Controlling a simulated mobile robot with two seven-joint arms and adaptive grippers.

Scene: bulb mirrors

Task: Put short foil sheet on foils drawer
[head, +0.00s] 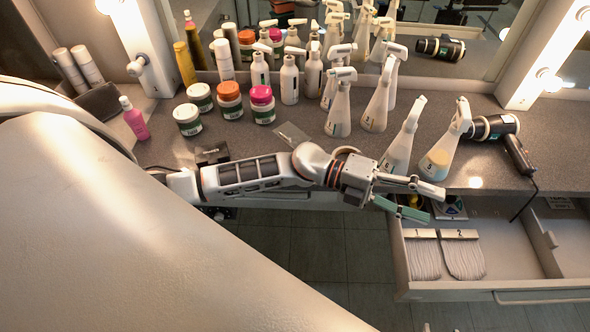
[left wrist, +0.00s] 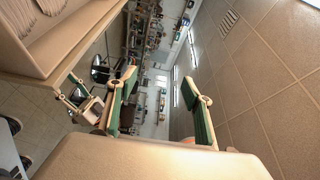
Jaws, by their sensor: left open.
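My left gripper (head: 436,204) is open, its green-padded fingers apart at the counter's front edge, above the back left of the open drawer (head: 401,272). In the left wrist view the left gripper (left wrist: 159,76) has nothing between its fingers. A small flat greyish sheet (head: 291,133), perhaps the short foil sheet, lies on the counter behind my forearm; I cannot tell for sure. The drawer holds two pale ribbed stacks, marked 1 (head: 424,258) and 2 (head: 463,258). What looks like my right gripper (left wrist: 84,102) shows at the left of the wrist view; its jaws are unclear.
Spray bottles (head: 402,140) stand close behind the left gripper, with a hair dryer (head: 495,127) and its hanging cord to the right. Jars (head: 229,100) and a pink bottle (head: 134,119) stand farther left. The drawer's right compartment (head: 567,240) is largely bare.

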